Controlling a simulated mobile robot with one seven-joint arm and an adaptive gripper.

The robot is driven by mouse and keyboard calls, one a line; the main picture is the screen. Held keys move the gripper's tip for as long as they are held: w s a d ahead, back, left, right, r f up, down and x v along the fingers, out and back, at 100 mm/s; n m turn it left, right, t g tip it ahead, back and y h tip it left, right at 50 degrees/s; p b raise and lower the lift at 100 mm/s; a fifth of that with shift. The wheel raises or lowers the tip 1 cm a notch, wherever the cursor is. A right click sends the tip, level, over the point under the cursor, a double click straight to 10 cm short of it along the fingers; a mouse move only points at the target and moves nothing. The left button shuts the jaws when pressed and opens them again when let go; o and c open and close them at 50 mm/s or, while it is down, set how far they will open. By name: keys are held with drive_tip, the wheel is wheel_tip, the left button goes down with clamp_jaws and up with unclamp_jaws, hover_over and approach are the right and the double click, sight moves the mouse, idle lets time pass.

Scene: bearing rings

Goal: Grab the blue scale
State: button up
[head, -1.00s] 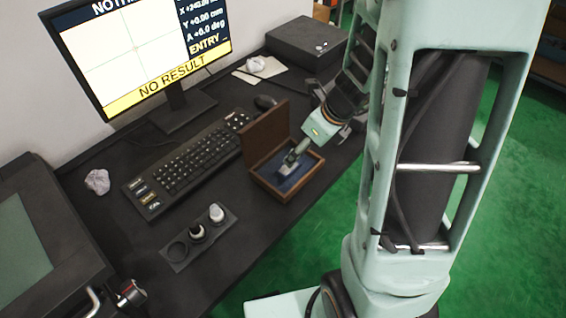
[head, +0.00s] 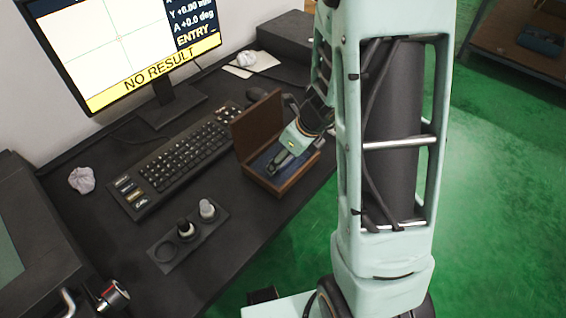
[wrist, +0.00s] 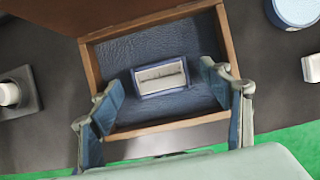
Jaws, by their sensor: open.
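The blue scale seems to be the small blue-rimmed rectangular piece with a pale inside (wrist: 160,90), lying on the blue lining of an open wooden box (wrist: 229,35). In the head view the box (head: 262,182) stands on the black desk, its lid raised at the left. My gripper (wrist: 160,79) is open, with one finger to each side of the piece and a gap at both sides. In the head view my gripper (head: 284,163) is over the box and hides the piece.
A keyboard (head: 182,163) lies left of the box. A dark tray (head: 165,251) with two small pieces lies nearer. The desk's edge runs close by the box's right side.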

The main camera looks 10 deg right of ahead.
drive_tip(key=shift+c, duration=0.4)
drive_tip(key=c, duration=1.2)
drive_tip(key=shift+r, duration=0.15)
